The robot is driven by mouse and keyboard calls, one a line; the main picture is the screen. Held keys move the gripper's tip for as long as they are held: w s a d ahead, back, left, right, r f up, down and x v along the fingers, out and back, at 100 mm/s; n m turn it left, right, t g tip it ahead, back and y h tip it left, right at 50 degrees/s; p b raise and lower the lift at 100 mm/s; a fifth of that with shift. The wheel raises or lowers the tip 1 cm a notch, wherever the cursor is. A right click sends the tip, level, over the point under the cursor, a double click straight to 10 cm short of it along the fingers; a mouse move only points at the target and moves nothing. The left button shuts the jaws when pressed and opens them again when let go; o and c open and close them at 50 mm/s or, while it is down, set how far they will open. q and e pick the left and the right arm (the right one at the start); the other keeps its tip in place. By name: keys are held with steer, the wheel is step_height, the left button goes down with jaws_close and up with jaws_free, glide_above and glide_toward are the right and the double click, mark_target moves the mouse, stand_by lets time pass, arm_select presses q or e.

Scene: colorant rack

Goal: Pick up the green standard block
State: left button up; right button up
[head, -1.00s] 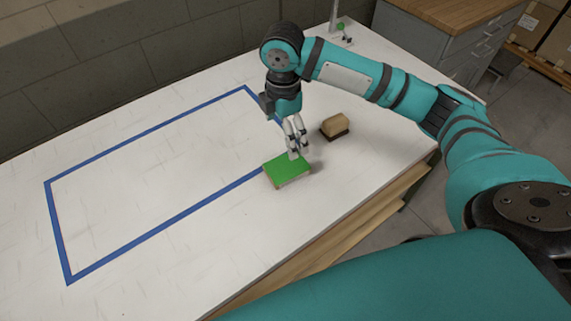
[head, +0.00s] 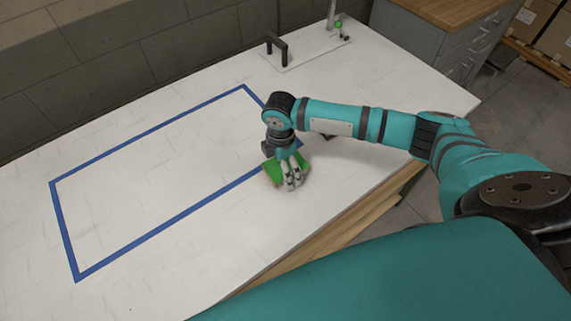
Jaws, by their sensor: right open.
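The green standard block (head: 272,174) lies flat on the white table, at the lower right corner of the blue outline. My right gripper (head: 291,184) is right over the block, pointing down, with its open fingers at the block's near right part. The gripper and wrist hide much of the block. I cannot tell whether the fingers touch it. My left gripper is not in view.
A blue taped rectangle (head: 66,232) marks the left of the white table (head: 150,170), and its inside is empty. A plate with a black handle (head: 277,46) lies at the back. The brown block is mostly hidden behind my arm.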

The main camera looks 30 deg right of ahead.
steer(key=c, duration=1.2)
steer(key=shift+c, duration=0.2)
steer(key=shift+r, duration=0.1)
